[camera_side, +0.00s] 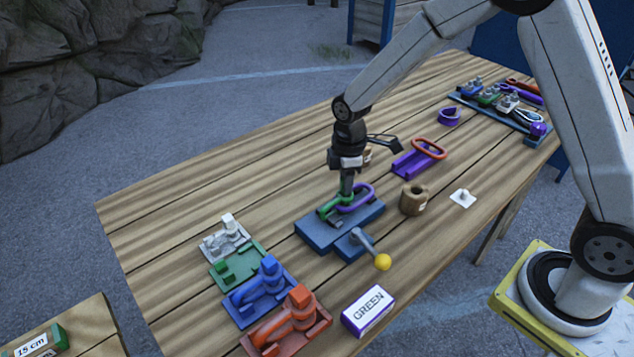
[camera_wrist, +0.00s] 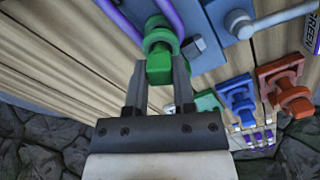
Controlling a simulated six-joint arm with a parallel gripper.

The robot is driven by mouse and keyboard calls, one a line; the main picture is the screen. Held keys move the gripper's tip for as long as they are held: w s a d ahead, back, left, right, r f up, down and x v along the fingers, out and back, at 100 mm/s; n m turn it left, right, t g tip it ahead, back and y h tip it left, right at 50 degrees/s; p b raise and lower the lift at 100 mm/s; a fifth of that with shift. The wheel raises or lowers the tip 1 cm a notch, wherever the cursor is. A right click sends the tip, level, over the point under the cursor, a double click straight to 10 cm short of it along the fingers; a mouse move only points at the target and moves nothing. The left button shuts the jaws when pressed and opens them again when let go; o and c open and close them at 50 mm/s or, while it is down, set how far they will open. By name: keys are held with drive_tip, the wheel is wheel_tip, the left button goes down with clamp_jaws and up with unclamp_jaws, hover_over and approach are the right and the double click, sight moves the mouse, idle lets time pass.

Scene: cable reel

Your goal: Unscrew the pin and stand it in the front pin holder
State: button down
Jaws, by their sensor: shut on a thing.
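My gripper (camera_side: 346,186) points down over the blue fixture (camera_side: 310,230) in the middle of the table. It is shut on the head of a green pin (camera_side: 328,209); the wrist view shows both fingers around the green head (camera_wrist: 160,66). The pin sits at a purple bow (camera_side: 364,196) on the fixture. How far its thread is engaged cannot be seen. Colored holders stand in a row at the left: white (camera_side: 213,246), green (camera_side: 254,252), blue (camera_side: 238,312) and red-orange (camera_side: 262,347). The green one shows no pin in it; the others carry pieces of their own color.
A yellow-knobbed lever (camera_side: 383,262) projects from the fixture's front. A block reading GREEN (camera_side: 368,311) lies near it. A tan spool-like piece (camera_side: 413,200) and a purple tray with an orange loop (camera_side: 415,160) are to the right. A blue rack of parts (camera_side: 500,110) is at the back.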

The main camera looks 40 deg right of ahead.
drive_tip(key=shift+r, duration=0.25)
drive_tip(key=shift+r, duration=2.7)
drive_tip(key=shift+s+d, duration=0.15)
drive_tip(key=shift+d, duration=0.3)
drive_tip(key=s+d+f, duration=0.1)
drive_tip(key=s+d, duration=0.3)
drive_tip(key=d, duration=0.3)
drive_tip(key=s+d+f, duration=0.2)
drive_tip(key=s+d, duration=0.2)
drive_tip(key=d, duration=0.3)
drive_tip(key=shift+s, duration=0.25)
drive_tip(key=shift+f, duration=0.2)
